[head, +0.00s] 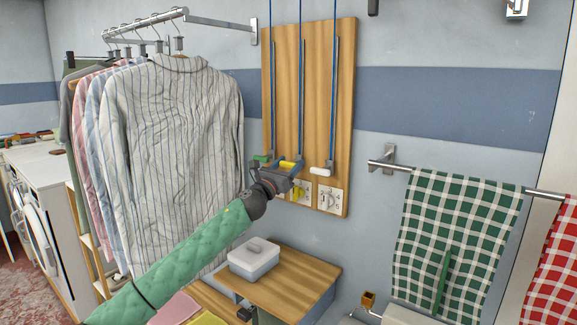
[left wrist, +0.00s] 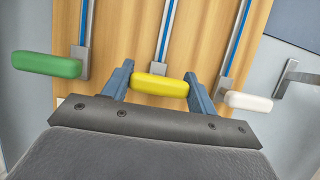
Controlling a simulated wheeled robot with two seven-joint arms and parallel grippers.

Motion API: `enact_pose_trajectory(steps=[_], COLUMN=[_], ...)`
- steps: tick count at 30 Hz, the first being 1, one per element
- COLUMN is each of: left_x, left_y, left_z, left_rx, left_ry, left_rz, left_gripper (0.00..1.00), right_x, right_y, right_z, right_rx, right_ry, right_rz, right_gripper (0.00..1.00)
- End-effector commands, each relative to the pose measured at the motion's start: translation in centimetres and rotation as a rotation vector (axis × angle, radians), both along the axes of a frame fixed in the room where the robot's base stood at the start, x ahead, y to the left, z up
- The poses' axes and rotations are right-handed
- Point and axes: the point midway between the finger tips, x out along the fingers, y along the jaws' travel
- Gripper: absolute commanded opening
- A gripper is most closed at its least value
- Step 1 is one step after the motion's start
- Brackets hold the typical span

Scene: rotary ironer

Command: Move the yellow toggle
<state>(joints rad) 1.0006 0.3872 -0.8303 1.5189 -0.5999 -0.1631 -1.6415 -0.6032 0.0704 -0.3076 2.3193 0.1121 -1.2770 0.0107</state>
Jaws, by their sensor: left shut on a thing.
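The yellow toggle (head: 287,164), a short rounded bar, is on the middle of three metal rails on a wooden wall board (head: 316,90). It also shows in the left wrist view (left wrist: 160,85), tilted slightly. My left gripper (head: 284,172) is at the lower part of the board, shut on the yellow toggle. In the left wrist view its blue-grey fingers (left wrist: 160,88) stand at the two ends of the bar. My right gripper is not in view.
A green bar (left wrist: 47,64) is left of the yellow one, a white bar (left wrist: 248,101) right. A white plate (head: 330,199) is below. Shirts (head: 175,150) hang at left, a towel rail (head: 390,166) at right. A lidded box (head: 254,262) stands on a wooden surface (head: 300,280).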

Motion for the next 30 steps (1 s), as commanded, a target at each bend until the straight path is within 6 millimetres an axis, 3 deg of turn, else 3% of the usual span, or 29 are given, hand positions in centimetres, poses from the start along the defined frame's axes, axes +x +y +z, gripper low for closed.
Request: enact_pose_trajectory(steps=[4,5,8,21,30], left_x=[0.0,0.0,0.0,-0.9,-4.1], left_y=[-0.1,-0.1,-0.1,0.6,3.1], left_z=[-0.8,-0.8,-0.8,-1.0,-2.8], left_rx=[0.004,0.004,0.004,0.003,0.004], left_ry=[0.007,0.007,0.006,0.003,0.005], left_rz=[-0.001,-0.001,-0.001,-0.001,-0.001], left_gripper=[0.17,0.62,0.80,0.80,0.80], right_x=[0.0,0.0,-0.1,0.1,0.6], right_y=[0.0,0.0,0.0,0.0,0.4], right_z=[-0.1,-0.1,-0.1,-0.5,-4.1], right_rx=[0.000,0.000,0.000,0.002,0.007], right_ry=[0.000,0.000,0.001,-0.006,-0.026], right_rz=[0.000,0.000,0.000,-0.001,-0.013], right_gripper=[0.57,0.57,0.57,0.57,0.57])
